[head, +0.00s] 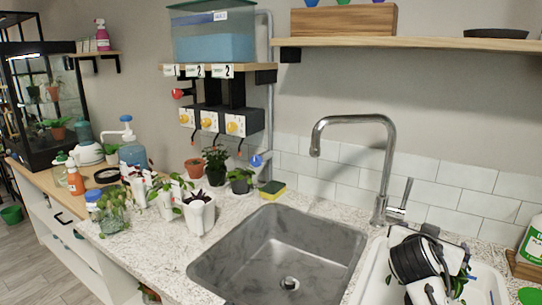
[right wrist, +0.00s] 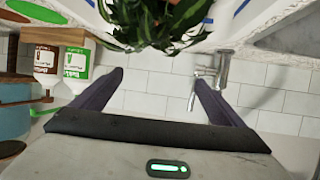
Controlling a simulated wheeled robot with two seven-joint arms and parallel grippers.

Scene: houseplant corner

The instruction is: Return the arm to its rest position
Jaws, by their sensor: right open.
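My right arm (head: 418,262) shows in the head view as a black and white wrist over the white basin at the lower right. Its fingertips cannot be made out there. In the right wrist view my right gripper (right wrist: 158,82) is open, its two dark fingers wide apart with only tiled wall seen between them. A leafy green plant (right wrist: 158,20) is at the top of that view, beyond the fingertips; whether it touches them I cannot tell. Some of its leaves (head: 460,284) show behind the arm in the head view. My left gripper is not in view.
The steel sink (head: 285,250) is empty, with a tall faucet (head: 383,165) at its right. Potted plants (head: 199,212) and bottles (head: 75,178) crowd the counter at left. A white bottle (head: 533,243) stands at far right. A wooden shelf (head: 420,43) hangs above.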

